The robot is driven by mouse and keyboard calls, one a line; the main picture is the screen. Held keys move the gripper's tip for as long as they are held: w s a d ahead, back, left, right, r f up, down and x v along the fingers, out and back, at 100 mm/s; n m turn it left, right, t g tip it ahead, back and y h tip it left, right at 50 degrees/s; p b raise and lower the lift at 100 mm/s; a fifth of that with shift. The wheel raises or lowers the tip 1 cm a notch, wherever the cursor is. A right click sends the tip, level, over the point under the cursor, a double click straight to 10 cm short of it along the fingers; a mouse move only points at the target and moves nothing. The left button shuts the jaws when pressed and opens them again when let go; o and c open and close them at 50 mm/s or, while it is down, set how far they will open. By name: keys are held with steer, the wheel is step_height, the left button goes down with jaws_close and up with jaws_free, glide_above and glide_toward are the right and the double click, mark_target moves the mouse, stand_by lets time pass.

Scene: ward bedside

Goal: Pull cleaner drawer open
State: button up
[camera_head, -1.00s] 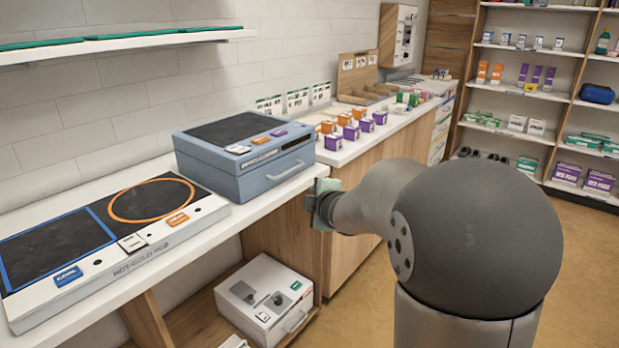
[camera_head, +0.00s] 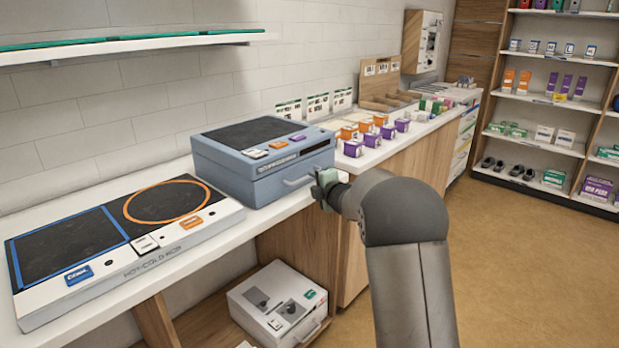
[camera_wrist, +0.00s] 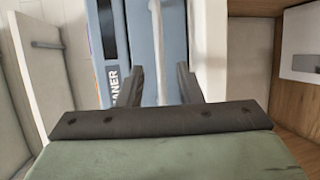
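The cleaner unit is a grey-blue box (camera_head: 240,180) with a dark top on the counter. Its front drawer has a pale bar handle (camera_head: 297,182) and is closed. In the wrist view the drawer front (camera_wrist: 172,60) shows with part of a label reading "ANER", and the handle (camera_wrist: 155,45) runs upright in the picture. My gripper (camera_head: 322,186) is in front of the drawer's right part. Its two dark fingers (camera_wrist: 162,85) are apart, pointing at the drawer front with the handle seen between them. I cannot tell whether they touch it.
A hot-cold pad (camera_head: 130,235) lies left of the box on the counter (camera_head: 225,238). Small orange and purple cartons (camera_head: 375,138) stand to its right. A white drawer unit (camera_head: 280,300) sits on the lower shelf. The floor (camera_head: 520,270) at right is clear.

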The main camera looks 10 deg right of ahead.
steer(key=shift+p+x, duration=0.3)
steer(key=shift+x, duration=2)
steer(key=shift+c, duration=0.2)
jaws_close()
